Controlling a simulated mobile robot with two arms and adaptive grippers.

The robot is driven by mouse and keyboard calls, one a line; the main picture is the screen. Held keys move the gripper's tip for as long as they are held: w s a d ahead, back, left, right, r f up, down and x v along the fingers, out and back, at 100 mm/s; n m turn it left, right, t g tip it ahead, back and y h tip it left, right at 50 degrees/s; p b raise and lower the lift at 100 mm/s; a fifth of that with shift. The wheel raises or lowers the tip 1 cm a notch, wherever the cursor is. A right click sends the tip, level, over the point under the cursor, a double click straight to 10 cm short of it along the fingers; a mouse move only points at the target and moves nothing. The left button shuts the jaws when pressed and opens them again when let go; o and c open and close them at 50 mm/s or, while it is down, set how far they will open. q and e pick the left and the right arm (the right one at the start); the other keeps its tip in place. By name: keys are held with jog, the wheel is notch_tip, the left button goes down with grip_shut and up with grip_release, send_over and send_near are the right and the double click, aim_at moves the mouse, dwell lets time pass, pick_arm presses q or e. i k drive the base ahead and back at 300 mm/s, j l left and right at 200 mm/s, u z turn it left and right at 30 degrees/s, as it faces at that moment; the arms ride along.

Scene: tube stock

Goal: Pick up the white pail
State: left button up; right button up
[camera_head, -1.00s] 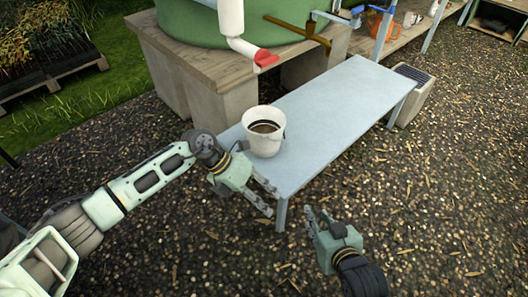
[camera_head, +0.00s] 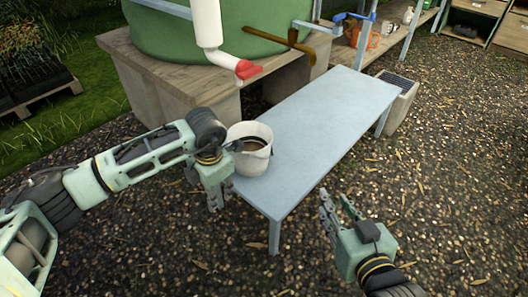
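The white pail (camera_head: 250,159) stands upright near the front left end of the pale blue bench (camera_head: 318,128). Its inside looks brownish at the bottom, and a dark handle piece shows at its rim. My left gripper (camera_head: 220,198) points down just left of the pail, in front of the bench's left edge; whether it touches the pail I cannot tell. Its fingers are small and partly overlap in this view, so its opening is unclear. My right gripper (camera_head: 338,203) is open and empty, right of the bench's front end and apart from the pail.
A green tank (camera_head: 240,35) on a wooden-topped base (camera_head: 165,75) stands behind the bench. A white pipe with a red end (camera_head: 247,70) hangs above the bench's far left side. A grey box (camera_head: 398,100) is at the bench's far right. Gravel lies open in front.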

aim_at(257, 138)
jog(key=i+j+z, duration=0.55)
jog(key=z, duration=0.15)
